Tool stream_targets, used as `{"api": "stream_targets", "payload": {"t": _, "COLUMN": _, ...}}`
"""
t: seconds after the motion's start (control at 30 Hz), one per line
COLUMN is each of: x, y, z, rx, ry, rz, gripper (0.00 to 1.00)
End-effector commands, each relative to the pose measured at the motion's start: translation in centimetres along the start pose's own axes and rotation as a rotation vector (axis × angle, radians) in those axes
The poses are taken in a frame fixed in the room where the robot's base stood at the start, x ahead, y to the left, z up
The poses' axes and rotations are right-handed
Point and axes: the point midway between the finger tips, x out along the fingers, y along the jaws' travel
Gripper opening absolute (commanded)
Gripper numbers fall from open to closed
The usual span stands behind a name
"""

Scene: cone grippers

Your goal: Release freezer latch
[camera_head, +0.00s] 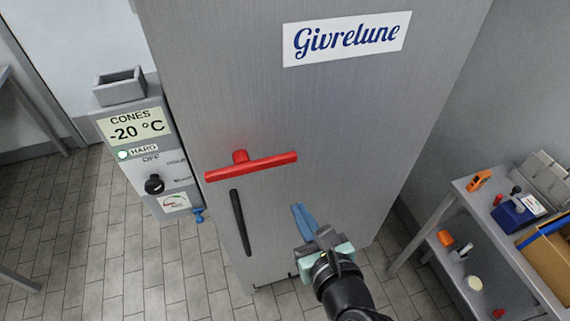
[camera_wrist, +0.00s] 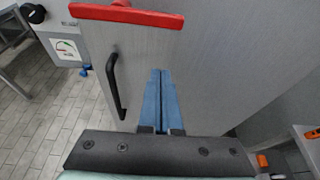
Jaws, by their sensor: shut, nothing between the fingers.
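The freezer (camera_head: 330,120) is a tall grey metal cabinet with a "Givrelune" label at the top. Its red latch bar (camera_head: 255,166) lies nearly level across the left part of the door, on a short red pivot. A black vertical door handle (camera_head: 241,222) is below the bar's left half. My gripper (camera_head: 300,212) has blue fingers, shut and empty, in front of the door, below and right of the bar's right end. In the wrist view the red bar (camera_wrist: 130,16) is at the top left, beyond the fingertips (camera_wrist: 160,75), apart from them.
A control box (camera_head: 150,150) reading "CONES -20 °C", with a lit green lamp and black knob, is at the freezer's left. A shelf cart (camera_head: 470,190) with several small items stands at the right. Tiled floor (camera_head: 120,265) is clear at the front left.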

Motion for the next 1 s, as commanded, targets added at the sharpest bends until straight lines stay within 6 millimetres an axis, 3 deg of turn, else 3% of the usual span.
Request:
{"api": "stream_targets", "payload": {"t": 0.47, "x": 0.3, "y": 0.1, "z": -0.3, "rx": 0.038, "ry": 0.005, "rz": 0.005, "gripper": 0.00}}
{"api": "stream_targets", "payload": {"t": 0.67, "x": 2.9, "y": 0.2, "z": -0.2, "rx": 0.037, "ry": 0.005, "rz": 0.009, "gripper": 0.00}}
{"api": "stream_targets", "payload": {"t": 1.0, "x": 9.1, "y": 0.2, "z": -0.2, "rx": 0.036, "ry": 0.005, "rz": 0.006, "gripper": 0.00}}
